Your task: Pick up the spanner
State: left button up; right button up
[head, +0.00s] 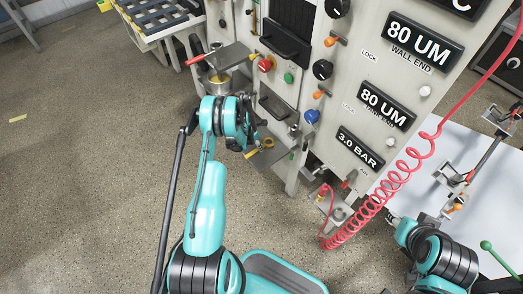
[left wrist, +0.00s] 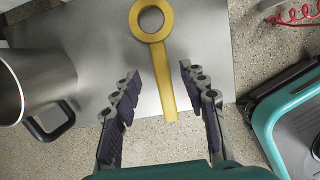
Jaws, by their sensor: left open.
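The spanner (left wrist: 167,70) is yellow, with a ring at its far end and a straight flat handle. It lies on a grey metal shelf (left wrist: 220,50), its handle end reaching the shelf's near edge. In the head view its ring (head: 268,142) shows beside my left gripper. My left gripper (left wrist: 159,71) is open, with one finger on each side of the handle in the picture. Neither finger visibly touches it, and the height gap cannot be told. My right arm shows at the lower right of the head view; its gripper cannot be made out.
A metal pot (left wrist: 30,85) with a dark handle stands left of the spanner on the shelf. A control panel (head: 345,85) with knobs and displays rises behind. A red coiled hose (head: 385,190) hangs at the right.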

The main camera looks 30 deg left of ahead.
pick_arm(q)
jog(key=shift+b+x, duration=0.4)
jog(key=shift+x, duration=1.1)
jog(key=shift+f, duration=0.1)
grip_shut()
